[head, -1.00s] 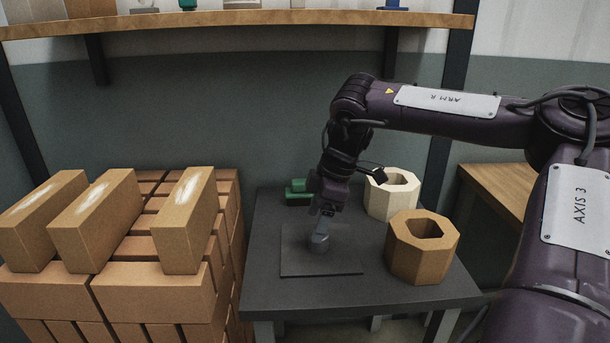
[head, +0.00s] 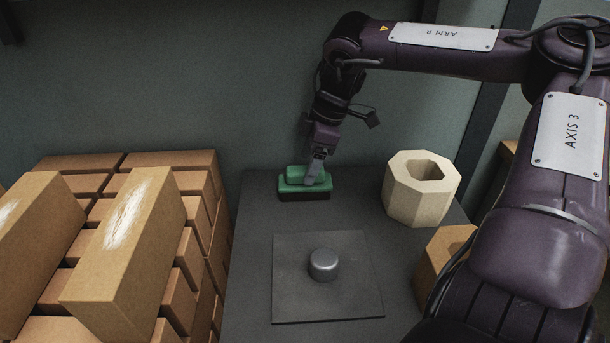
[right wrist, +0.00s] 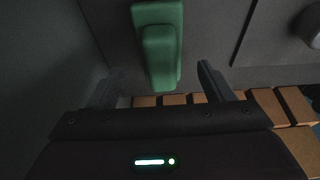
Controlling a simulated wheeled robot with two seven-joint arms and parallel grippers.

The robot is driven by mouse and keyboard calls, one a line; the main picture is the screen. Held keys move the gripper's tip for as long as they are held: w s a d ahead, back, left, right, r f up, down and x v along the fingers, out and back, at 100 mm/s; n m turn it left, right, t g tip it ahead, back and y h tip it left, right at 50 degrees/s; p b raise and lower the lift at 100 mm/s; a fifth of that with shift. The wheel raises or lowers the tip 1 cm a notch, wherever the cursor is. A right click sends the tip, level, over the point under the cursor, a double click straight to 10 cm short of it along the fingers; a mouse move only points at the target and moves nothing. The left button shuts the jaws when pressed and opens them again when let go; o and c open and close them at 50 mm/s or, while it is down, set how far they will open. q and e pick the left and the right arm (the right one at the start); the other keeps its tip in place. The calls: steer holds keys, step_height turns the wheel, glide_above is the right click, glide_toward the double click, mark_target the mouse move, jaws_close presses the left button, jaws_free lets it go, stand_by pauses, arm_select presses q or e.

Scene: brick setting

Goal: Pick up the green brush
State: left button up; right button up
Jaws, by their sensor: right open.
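The green brush (head: 305,183) lies at the back of the dark grey table (head: 253,262), with a green handle on top and a dark underside. My right gripper (head: 313,180) is right above or at the brush handle in the head view. In the right wrist view the brush (right wrist: 160,45) stands ahead between the open fingers of my right gripper (right wrist: 160,85), with a gap on each side. Whether a finger touches it I cannot tell. My left gripper is not in view.
A square dark plate (head: 345,296) with a round metal knob (head: 323,264) lies in front of the brush. A cream octagonal hollow block (head: 403,194) and a tan one (head: 438,262) stand at right. Stacked bricks (head: 190,182) fill the left.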

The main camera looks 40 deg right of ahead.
mark_target(305, 169)
steer(key=x, duration=0.4)
steer(key=shift+a+f+b, duration=0.2)
steer(key=shift+f+b, duration=0.15)
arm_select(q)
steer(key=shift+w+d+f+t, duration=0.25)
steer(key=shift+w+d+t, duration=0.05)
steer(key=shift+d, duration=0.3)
